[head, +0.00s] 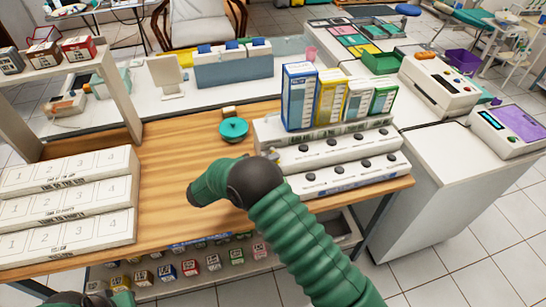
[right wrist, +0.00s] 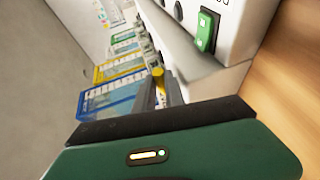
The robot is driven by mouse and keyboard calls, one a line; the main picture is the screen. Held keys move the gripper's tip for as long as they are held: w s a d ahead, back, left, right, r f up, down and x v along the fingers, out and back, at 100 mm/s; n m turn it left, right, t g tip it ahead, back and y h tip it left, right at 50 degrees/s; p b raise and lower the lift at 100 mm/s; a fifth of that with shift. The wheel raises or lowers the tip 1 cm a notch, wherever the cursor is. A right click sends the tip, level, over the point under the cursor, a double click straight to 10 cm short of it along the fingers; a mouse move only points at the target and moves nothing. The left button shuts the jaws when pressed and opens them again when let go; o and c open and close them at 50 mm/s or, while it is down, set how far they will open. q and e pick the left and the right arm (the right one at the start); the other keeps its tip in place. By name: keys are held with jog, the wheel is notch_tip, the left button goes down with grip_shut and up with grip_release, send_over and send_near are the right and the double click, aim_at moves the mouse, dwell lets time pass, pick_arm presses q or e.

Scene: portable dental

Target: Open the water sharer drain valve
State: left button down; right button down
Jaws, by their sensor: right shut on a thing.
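The water sharer (head: 335,150) is a white stepped unit with black knobs on the right of the wooden table. My right arm reaches over the table in the head view, and my right gripper (head: 271,154) is at the unit's left end. In the right wrist view the grey fingers (right wrist: 163,92) are shut on a small yellow piece (right wrist: 158,74), which looks like the drain valve handle. Its far end and the valve body are mostly hidden. A green switch (right wrist: 205,31) is on the white housing beside it. My left gripper is not in view; only a bit of green arm shows at the lower left.
Blue, yellow and green boxes (head: 298,97) stand on the unit's back step. A round teal object (head: 233,128) lies on the wood left of the unit. White numbered boxes (head: 70,207) fill the table's left side. Bare wood (head: 165,170) lies between.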

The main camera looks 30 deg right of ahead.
jog(key=shift+w+a+f, duration=0.1)
jog(key=shift+w, duration=0.05)
dwell(0.3)
jog(key=c, duration=1.8)
grip_release()
jog(key=shift+o, duration=0.5)
jog(key=shift+w, duration=0.15)
jog(key=v, duration=1.7)
jog(key=shift+w+b, duration=0.15)
jog(key=shift+b, duration=0.15)
